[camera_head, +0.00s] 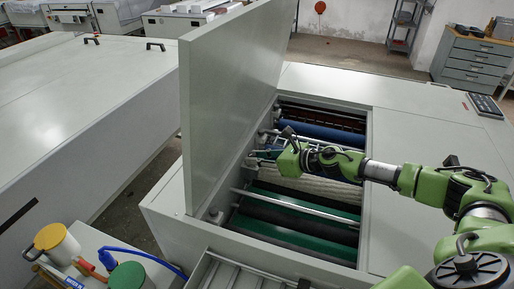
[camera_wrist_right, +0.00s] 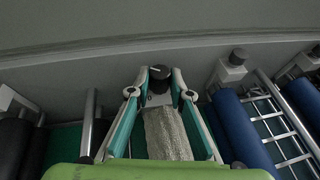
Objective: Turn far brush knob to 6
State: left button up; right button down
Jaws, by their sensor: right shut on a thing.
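The far brush knob (camera_wrist_right: 160,73) is a dark round knob at the end of the pale, woven-looking brush roller (camera_wrist_right: 167,135). A small light mark shows on its face, but no number can be read. My right gripper (camera_wrist_right: 160,82) has its two fingers on either side of the knob, shut on it. In the head view my right gripper (camera_head: 262,157) reaches in from the right over the open machine, at the inner side near the raised lid. The knob itself is hidden there or too small to tell. My left gripper is not in view.
The raised lid (camera_head: 228,85) stands upright just left of the opening. Blue rollers (camera_head: 325,133) and dark and green rollers (camera_head: 290,215) lie either side of the brush. Another dark knob (camera_wrist_right: 238,55) sits to the right in the wrist view. Lidded pots (camera_head: 56,243) stand at lower left.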

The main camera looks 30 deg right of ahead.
jog(key=m+h+p, duration=0.2)
jog(key=p, duration=0.1)
jog(key=m+t+h+p, duration=0.1)
jog(key=p, duration=0.1)
jog(key=shift+s+a+r, duration=0.15)
jog(key=shift+a+r, duration=0.15)
jog(key=shift+a, duration=0.1)
jog(key=shift+f+m+t+h+p, duration=0.1)
jog(key=shift+m+t+h+p, duration=0.25)
jog(key=shift+h+p, duration=0.2)
jog(key=shift+a+f+m+h, duration=0.15)
jog(key=shift+f+m+h, duration=0.05)
jog(key=shift+m+h, duration=0.6)
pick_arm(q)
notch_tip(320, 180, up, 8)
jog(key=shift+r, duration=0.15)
pick_arm(e)
jog(key=shift+a+m+h, duration=0.1)
jog(key=shift+m+h, duration=1.25)
jog(key=shift+h, duration=0.3)
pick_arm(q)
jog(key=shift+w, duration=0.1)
pick_arm(e)
jog(key=c, duration=1.8)
grip_release()
jog(key=shift+c, duration=0.2)
